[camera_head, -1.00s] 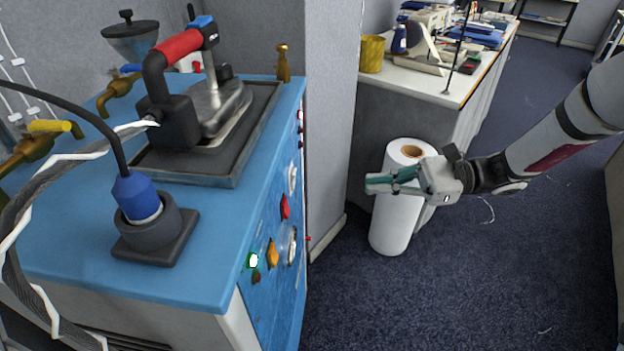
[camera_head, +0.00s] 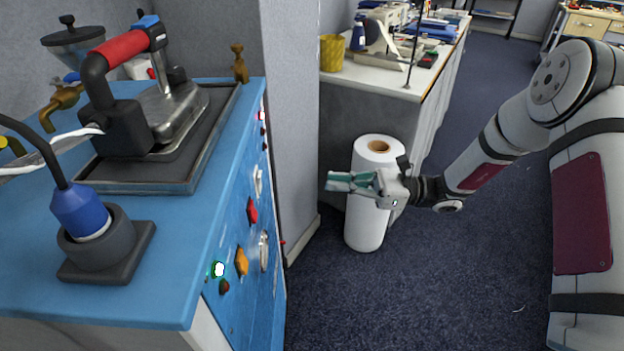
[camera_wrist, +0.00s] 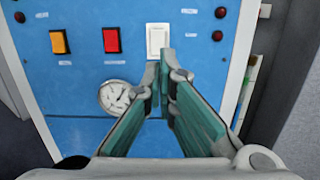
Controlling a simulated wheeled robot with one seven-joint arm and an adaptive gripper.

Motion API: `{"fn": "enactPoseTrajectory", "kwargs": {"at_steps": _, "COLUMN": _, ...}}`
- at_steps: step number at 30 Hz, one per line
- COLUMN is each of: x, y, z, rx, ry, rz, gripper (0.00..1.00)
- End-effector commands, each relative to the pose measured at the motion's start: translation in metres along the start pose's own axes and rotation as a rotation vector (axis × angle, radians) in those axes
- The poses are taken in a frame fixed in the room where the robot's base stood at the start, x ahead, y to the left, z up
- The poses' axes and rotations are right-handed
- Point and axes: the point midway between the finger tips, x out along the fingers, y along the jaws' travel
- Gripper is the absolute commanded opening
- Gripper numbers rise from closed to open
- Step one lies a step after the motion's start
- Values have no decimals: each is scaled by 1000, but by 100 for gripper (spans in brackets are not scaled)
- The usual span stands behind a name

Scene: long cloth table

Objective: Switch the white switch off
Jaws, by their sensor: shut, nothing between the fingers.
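The white switch (camera_wrist: 158,40) is a white rectangular rocker on the blue front panel of the machine (camera_wrist: 85,75). In the wrist view it sits upper centre, right of a red switch (camera_wrist: 111,40) and an orange switch (camera_wrist: 60,42). In the head view the white switch (camera_head: 258,181) is seen edge-on; its rocker position is unclear. My gripper (camera_head: 329,181) has teal fingers and is shut and empty. It is apart from the panel, to its right in the head view. In the wrist view the fingertips (camera_wrist: 163,72) appear just below the switch.
A round gauge (camera_wrist: 117,96) is below the red switch, and dark red lamps (camera_wrist: 217,35) are at right. A grey partition (camera_head: 290,120) stands beside the machine. A white roll (camera_head: 366,222) stands behind my gripper. Carpet is clear in front.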

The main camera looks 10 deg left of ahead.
Motion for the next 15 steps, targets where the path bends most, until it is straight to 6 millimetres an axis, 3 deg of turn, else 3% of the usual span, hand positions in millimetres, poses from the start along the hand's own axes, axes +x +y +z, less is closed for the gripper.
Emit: {"fn": "enactPoseTrajectory", "kwargs": {"at_steps": 15, "x": 97, "y": 1, "z": 0, "rx": 1, "ry": 1, "rz": 4, "gripper": 0}}
